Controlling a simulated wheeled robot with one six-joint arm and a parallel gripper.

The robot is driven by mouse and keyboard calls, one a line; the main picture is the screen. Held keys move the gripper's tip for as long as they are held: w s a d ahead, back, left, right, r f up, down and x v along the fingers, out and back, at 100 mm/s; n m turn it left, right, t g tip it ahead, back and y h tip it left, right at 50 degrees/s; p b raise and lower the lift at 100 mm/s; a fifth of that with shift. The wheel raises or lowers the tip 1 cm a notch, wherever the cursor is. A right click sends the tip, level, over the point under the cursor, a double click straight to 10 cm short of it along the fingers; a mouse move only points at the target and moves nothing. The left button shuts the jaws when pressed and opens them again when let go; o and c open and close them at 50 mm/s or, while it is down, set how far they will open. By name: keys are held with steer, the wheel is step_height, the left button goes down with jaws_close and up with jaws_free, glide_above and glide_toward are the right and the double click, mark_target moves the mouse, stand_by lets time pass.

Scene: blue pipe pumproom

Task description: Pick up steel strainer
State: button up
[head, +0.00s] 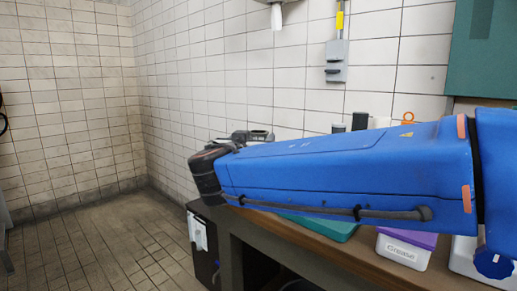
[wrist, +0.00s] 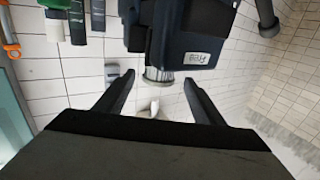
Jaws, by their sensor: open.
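A small ribbed, metallic round piece, probably the steel strainer (wrist: 157,76), shows in the wrist view against the underside of a dark mass in that picture. The wrist picture looks upside down. My gripper (wrist: 159,80) is open, with its two dark fingers apart on either side of this piece in the picture. Nothing is held, and I cannot tell the distance between fingers and piece. In the head view I cannot make out the strainer; my blue arm crosses the bench and hides much of it.
A dark box with a white label (wrist: 198,58) is beside the strainer. The wooden bench (head: 345,262) carries a teal item (head: 325,228), a purple-lidded grease tub (head: 403,250) and bottles (head: 359,121). A grey switch box (head: 336,73) is on the tiled wall. Floor at left is clear.

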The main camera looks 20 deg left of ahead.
steer(key=w, duration=0.4)
steer(key=shift+w+a+f, duration=0.2)
steer(key=shift+w+f, duration=0.15)
steer(key=c, duration=1.2)
